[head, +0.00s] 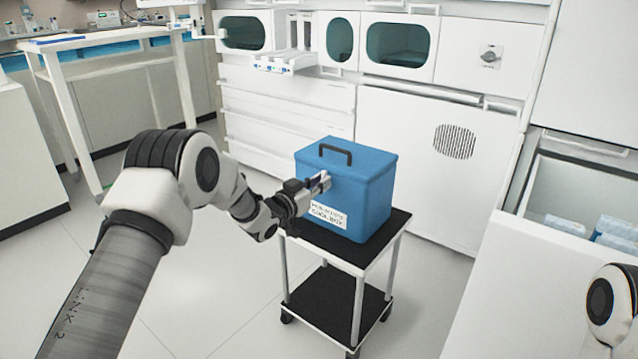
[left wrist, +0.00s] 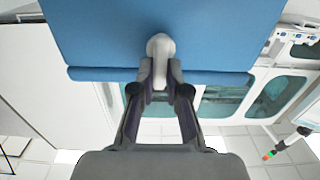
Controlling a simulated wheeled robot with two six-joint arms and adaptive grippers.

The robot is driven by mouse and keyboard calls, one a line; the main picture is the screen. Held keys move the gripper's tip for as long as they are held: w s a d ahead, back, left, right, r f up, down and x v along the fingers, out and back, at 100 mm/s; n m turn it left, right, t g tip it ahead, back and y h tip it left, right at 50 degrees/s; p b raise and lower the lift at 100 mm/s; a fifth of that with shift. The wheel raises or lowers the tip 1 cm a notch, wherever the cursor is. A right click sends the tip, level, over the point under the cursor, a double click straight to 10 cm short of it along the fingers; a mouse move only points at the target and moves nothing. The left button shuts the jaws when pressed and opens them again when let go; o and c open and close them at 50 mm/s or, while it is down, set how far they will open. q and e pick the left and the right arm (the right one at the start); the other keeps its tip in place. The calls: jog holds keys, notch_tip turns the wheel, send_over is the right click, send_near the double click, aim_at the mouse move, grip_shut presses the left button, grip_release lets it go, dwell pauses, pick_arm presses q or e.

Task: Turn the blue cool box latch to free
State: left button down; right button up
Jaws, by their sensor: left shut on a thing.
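The blue cool box (head: 366,207) stands upright on a small black-topped cart, with its lid down and a dark handle (head: 335,154) on top. A white label is on its front face. My left gripper (head: 322,183) is at the upper front of the box, just under the lid edge. In the left wrist view the left gripper (left wrist: 160,75) is shut on the pale grey latch (left wrist: 160,47), whose rounded end shows against the blue box wall (left wrist: 220,35). The latch is mostly hidden by the gripper in the head view. My right gripper is out of view.
The cart (head: 300,244) has a lower black shelf and castors. White cabinets with dark windows (head: 398,44) stand behind it. A white-legged table (head: 100,40) is at the back left. An open white bin (head: 575,185) with pale blue packs is at the right. The floor left of the cart is clear.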

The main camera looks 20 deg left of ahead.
pick_arm(q)
jog(key=shift+m, duration=0.4)
jog(key=m, duration=0.4)
jog(key=d+f+m, duration=0.1)
jog(key=m, duration=0.7)
jog(key=shift+s+d+f+m, duration=0.15)
jog(key=shift+s+d+m, duration=0.15)
jog(key=m, duration=0.4)
jog(key=shift+f+m, duration=0.3)
jog(key=shift+f, duration=0.05)
jog(key=c, duration=1.2)
grip_release()
jog(key=shift+o, duration=0.2)
